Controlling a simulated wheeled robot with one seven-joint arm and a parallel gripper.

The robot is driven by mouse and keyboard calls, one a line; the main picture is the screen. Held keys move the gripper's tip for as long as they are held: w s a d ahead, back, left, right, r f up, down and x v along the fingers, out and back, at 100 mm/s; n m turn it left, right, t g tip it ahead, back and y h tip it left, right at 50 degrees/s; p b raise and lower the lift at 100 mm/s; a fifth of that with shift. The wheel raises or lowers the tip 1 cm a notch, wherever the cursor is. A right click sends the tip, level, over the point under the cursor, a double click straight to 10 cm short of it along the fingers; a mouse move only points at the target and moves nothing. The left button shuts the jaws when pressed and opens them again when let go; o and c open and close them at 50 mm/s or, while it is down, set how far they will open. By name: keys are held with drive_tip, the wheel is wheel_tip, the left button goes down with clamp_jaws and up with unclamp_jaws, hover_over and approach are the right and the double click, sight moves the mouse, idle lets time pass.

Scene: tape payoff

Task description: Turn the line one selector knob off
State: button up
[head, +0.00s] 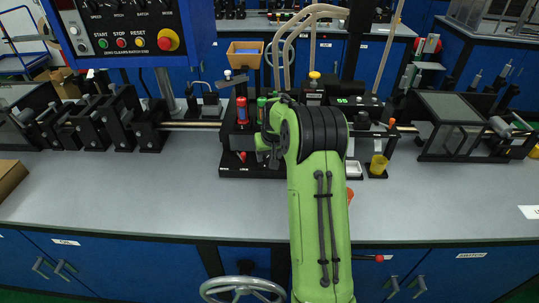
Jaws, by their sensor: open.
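No knob that I can read as the line one selector shows clearly. A control panel (119,27) at the upper left carries several black knobs, a row of buttons and a red mushroom button (168,39) on yellow; its top is cut off. My green arm reaches up over the bench in the middle. My gripper (258,143) is only partly seen, left of the arm's bend, small and dark against the black stand (228,168) with red and green handles. It is open, and I see nothing held. I cannot tell whether it touches the stand.
Black roller units (105,118) stand left and a framed unit (455,125) stands right. A yellow cup (378,164) is right of my arm. A handwheel (243,290) is below the front edge.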

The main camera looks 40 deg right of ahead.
drive_tip(key=c, duration=1)
drive_tip(key=shift+c, duration=0.2)
drive_tip(key=shift+m, duration=0.4)
drive_tip(key=m+h, duration=0.1)
drive_tip(key=m, duration=0.1)
drive_tip(key=m+g+p, duration=0.1)
drive_tip(key=m, duration=0.2)
drive_tip(key=shift+w+a+r+m+g+h, duration=0.1)
drive_tip(key=shift+w+a+m+g+h, duration=0.1)
drive_tip(key=shift+m+g+h, duration=0.15)
drive_tip(key=m+g+p, duration=0.1)
drive_tip(key=m, duration=0.1)
drive_tip(key=m+g+h+p, duration=0.1)
drive_tip(key=m+p, duration=0.1)
drive_tip(key=m, duration=0.1)
drive_tip(key=shift+m, duration=0.35)
drive_tip(key=o, duration=1)
